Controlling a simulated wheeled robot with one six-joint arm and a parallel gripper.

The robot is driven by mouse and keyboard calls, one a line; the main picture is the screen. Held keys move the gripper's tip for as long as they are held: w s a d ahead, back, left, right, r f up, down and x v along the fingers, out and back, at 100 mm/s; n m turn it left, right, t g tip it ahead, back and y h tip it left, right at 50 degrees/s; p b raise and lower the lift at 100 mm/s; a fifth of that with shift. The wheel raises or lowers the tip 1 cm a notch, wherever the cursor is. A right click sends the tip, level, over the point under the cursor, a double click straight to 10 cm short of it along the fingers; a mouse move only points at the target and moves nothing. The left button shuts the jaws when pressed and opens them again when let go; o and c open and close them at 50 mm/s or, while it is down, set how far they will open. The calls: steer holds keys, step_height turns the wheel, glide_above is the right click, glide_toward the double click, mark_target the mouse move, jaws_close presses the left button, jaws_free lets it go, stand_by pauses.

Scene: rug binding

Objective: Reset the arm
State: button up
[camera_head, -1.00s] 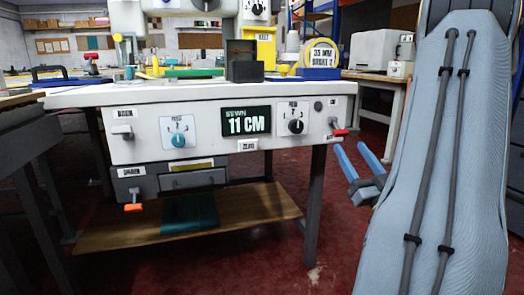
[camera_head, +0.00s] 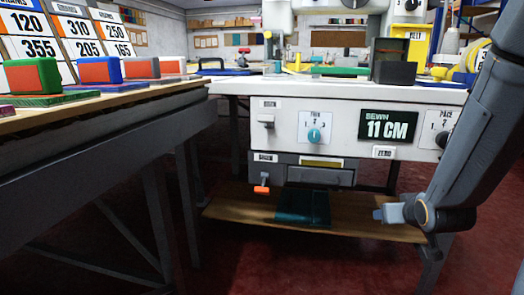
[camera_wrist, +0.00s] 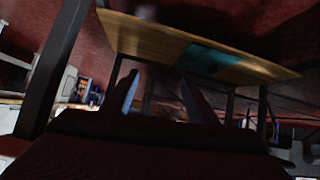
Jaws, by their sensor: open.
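My arm (camera_head: 470,135) slants down along the right side of the head view, with its wrist low in front of the sewing table. My gripper (camera_head: 382,214) is at the wrist's left end, in front of the right part of the wooden lower shelf (camera_head: 236,211). Only a small bluish part of it shows there. In the wrist view, my gripper (camera_wrist: 158,96) has two bluish fingers apart, with nothing seen between them. The wrist view is tilted and blurred, and shows the shelf (camera_wrist: 150,38) with a teal folded piece (camera_wrist: 208,60) on it.
The white sewing table (camera_head: 345,88) has a front panel with knobs and a display (camera_head: 387,125) reading 11 CM. A dark box (camera_head: 394,65) stands on top. At left, a wooden bench (camera_head: 110,100) carries several coloured blocks. Red floor (camera_head: 270,265) is open in front.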

steer(key=s+a+f+n+g+y, duration=0.15)
steer(key=s+a+g, duration=0.25)
steer(key=s+a, duration=0.45)
steer(key=s+a+f+g+y, duration=0.15)
steer(key=s+a+g, duration=0.35)
steer(key=a, duration=0.6)
steer(key=s+a+r+n+g+y+p, duration=0.15)
steer(key=s+a+r+n+p, duration=0.6)
steer(key=s+a+r, duration=1.05)
steer(key=d+r+m+p, duration=0.2)
steer(key=d+r+p, duration=0.4)
steer(key=r+p, duration=0.3)
steer(key=d+r+m+h+p, duration=0.1)
steer(key=d+r+m+p, duration=0.2)
steer(key=p, duration=1.3)
steer(key=s+d+r+m+h+p, duration=0.1)
steer(key=d+r+m+p, duration=0.1)
steer(key=d+r+p, duration=0.8)
step_height(320, 180, up, 5)
steer(key=p, duration=0.3)
steer(key=shift+f+m, duration=0.15)
steer(key=shift+m, duration=0.25)
steer(key=shift+c, duration=0.3)
